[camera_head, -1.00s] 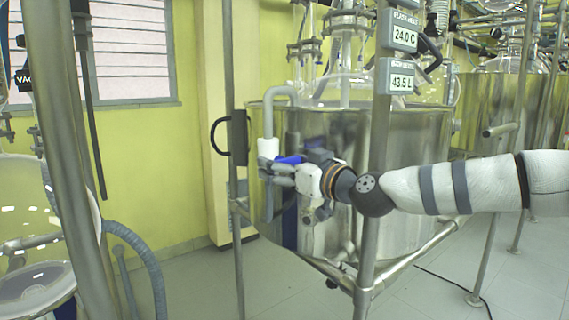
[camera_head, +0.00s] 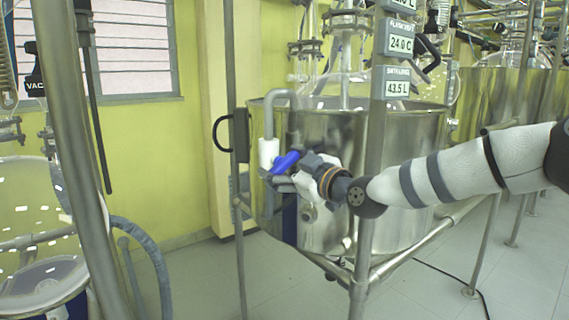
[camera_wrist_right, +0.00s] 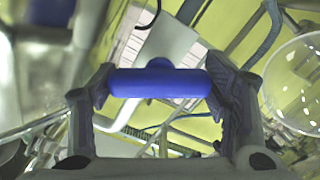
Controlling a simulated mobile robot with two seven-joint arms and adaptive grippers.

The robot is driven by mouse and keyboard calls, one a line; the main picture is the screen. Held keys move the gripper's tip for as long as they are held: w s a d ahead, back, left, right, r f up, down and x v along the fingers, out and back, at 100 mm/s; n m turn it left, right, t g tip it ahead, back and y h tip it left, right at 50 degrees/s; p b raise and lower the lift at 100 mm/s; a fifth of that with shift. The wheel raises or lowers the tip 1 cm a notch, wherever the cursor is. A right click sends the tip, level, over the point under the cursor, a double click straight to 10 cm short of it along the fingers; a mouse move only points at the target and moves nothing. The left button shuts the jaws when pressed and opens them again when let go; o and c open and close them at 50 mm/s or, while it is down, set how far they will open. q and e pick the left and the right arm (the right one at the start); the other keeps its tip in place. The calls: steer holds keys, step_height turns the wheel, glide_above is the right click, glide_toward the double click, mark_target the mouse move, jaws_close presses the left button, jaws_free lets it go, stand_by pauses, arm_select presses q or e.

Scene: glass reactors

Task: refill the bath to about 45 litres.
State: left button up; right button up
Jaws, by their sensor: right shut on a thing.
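The bath (camera_head: 345,150) is a large steel vessel in a tubular frame. A white and grey fill pipe (camera_head: 269,148) hooks over its left rim. A blue valve handle (camera_head: 286,162) sits on this pipe, tilted up to the right. My right gripper (camera_head: 280,176) is at the handle. In the right wrist view, the blue bar (camera_wrist_right: 160,83) spans between its two fingers, which are shut on its ends. The volume display (camera_head: 397,88) on the post reads 43.5 L. The bath's liquid level cannot be made out. My left gripper is not in view.
A steel post (camera_head: 370,190) stands in front of the bath, close to my right forearm. A temperature display (camera_head: 401,44) reads 24.0 C. A glass vessel (camera_head: 40,215) and a thick post (camera_head: 68,130) stand at the left. More steel baths (camera_head: 500,100) stand at the right.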

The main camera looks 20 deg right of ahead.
steer(key=o, duration=1.2)
steer(key=shift+c, duration=0.2)
steer(key=v, duration=1.2)
